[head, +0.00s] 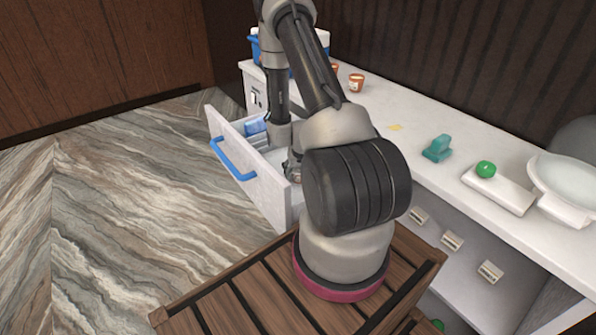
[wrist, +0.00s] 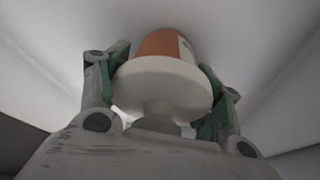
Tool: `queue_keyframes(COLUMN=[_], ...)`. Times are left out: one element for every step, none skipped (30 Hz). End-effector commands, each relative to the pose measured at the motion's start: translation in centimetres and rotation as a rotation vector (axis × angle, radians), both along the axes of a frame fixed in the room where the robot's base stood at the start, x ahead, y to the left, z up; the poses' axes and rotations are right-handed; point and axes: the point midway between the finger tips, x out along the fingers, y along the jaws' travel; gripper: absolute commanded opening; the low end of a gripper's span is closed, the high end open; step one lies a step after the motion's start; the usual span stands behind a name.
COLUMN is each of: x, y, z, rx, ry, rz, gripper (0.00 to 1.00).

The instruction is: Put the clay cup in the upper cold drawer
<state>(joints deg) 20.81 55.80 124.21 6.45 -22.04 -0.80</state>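The upper cold drawer (head: 245,175) is pulled open, with a white front and a blue handle (head: 233,160). My gripper (head: 292,172) is down inside it in the head view, mostly hidden by my arm. In the wrist view my gripper (wrist: 162,95) has a finger on each side of the clay cup (wrist: 165,44), both seeming to touch it. The cup has a terracotta body and a wide cream end facing the camera. Pale drawer surfaces surround it. Whether the cup rests on the drawer floor cannot be told.
A blue item (head: 255,126) lies in the drawer's far end. On the counter (head: 430,115) are another terracotta cup (head: 356,83), a teal object (head: 438,148), a green ball (head: 485,169) on a white block (head: 500,192), and a white bowl-like vessel (head: 565,183). The floor left of the drawer is clear.

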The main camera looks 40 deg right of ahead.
Motion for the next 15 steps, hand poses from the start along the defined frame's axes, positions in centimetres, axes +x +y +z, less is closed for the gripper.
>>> queue_keyframes(x=[0.0, 0.0, 0.0, 0.0, 0.0, 0.0, 0.0, 0.0, 0.0, 0.0, 0.0, 0.0, 0.0, 0.0, -0.2], y=[0.0, 0.0, 0.0, 0.0, 0.0, 0.0, 0.0, 0.0, 0.0, 0.0, 0.0, 0.0, 0.0, 0.0, 0.1], z=[0.0, 0.0, 0.0, 0.0, 0.0, 0.0, 0.0, 0.0, 0.0, 0.0, 0.1, 0.2, 0.4, 0.6, 1.1], rx=[0.000, 0.000, 0.000, 0.000, 0.000, 0.000, 0.000, 0.000, 0.000, 0.000, 0.000, 0.000, 0.000, -0.001, -0.001], ry=[0.000, 0.000, 0.000, 0.000, 0.000, 0.000, 0.000, 0.000, 0.000, 0.000, 0.000, -0.001, -0.001, -0.002, -0.002], rz=[0.000, 0.000, 0.000, 0.000, 0.000, 0.000, 0.000, 0.000, 0.000, 0.000, 0.000, 0.000, 0.000, 0.000, 0.000], gripper=[0.80, 0.81, 0.81, 0.81, 0.81, 0.81, 0.81, 0.81, 0.81, 0.81, 0.81, 0.81, 0.81, 0.81, 0.81])
